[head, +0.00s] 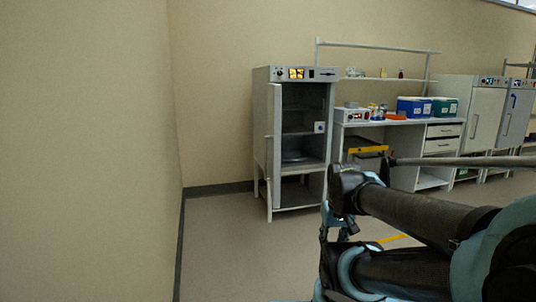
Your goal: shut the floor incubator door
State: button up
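The floor incubator (305,73) is a tall grey cabinet on legs against the back wall, left of a bench. Its door (274,145) stands open at the cabinet's left side, swung out toward me and seen almost edge-on, with a pale upright handle on its left face. The dark interior shows shelves and a round dish-like item. My arm reaches in from the lower right. My gripper (336,224) hangs low, right of the incubator in the picture and apart from the door. Its fingers are small and partly hidden by my arm, so their opening is unclear.
A white bench (385,123) with blue and teal boxes (413,107) stands right of the incubator. A yellow-topped cart (367,150) is by the bench. More grey cabinets (487,115) stand farther right. A wall (85,150) closes the left side; the floor before the incubator is clear.

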aim_at(275, 90)
jog(key=i, duration=0.85)
